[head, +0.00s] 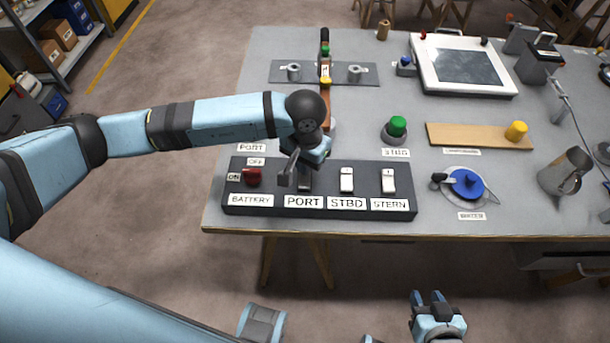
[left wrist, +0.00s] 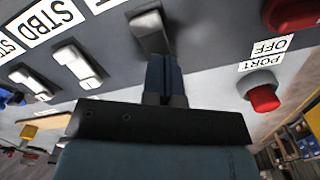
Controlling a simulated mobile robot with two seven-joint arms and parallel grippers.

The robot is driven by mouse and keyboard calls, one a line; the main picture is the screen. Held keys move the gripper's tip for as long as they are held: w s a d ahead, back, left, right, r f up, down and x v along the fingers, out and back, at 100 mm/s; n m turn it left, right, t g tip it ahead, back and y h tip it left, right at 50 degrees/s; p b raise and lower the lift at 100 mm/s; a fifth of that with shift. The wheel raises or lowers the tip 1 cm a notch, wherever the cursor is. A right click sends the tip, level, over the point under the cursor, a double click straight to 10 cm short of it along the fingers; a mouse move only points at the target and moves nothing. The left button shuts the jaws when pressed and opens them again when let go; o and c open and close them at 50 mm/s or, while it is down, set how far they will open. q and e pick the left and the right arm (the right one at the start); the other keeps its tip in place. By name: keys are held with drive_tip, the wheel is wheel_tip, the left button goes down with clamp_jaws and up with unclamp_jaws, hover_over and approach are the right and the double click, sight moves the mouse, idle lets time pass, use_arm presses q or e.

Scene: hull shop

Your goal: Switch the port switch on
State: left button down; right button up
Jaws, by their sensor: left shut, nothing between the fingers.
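The port switch is a pale rocker on the dark switch panel (head: 270,209), above the PORT label (head: 303,202). In the head view my left gripper mostly covers it. In the left wrist view the port switch (left wrist: 148,30) shows just beyond the fingertips. My left gripper (head: 286,181) is shut and empty, pointing down at this switch; its fingers also show in the left wrist view (left wrist: 162,62). I cannot tell whether they touch it. My right gripper (head: 428,296) is open and empty, in front of the bench.
The stbd switch (head: 346,180) and stern switch (head: 388,181) stand to the right on the panel. The red battery knob (head: 252,177) is to the left. A red lamp or button (left wrist: 263,92) lies behind the panel. A green one (head: 397,126) stands further right.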

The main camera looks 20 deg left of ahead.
use_arm(q)
drive_tip(key=shift+f, duration=0.25)
drive_tip(key=shift+r, duration=0.1)
drive_tip(key=shift+r+p, duration=0.75)
drive_tip(key=shift+r, duration=2.7)
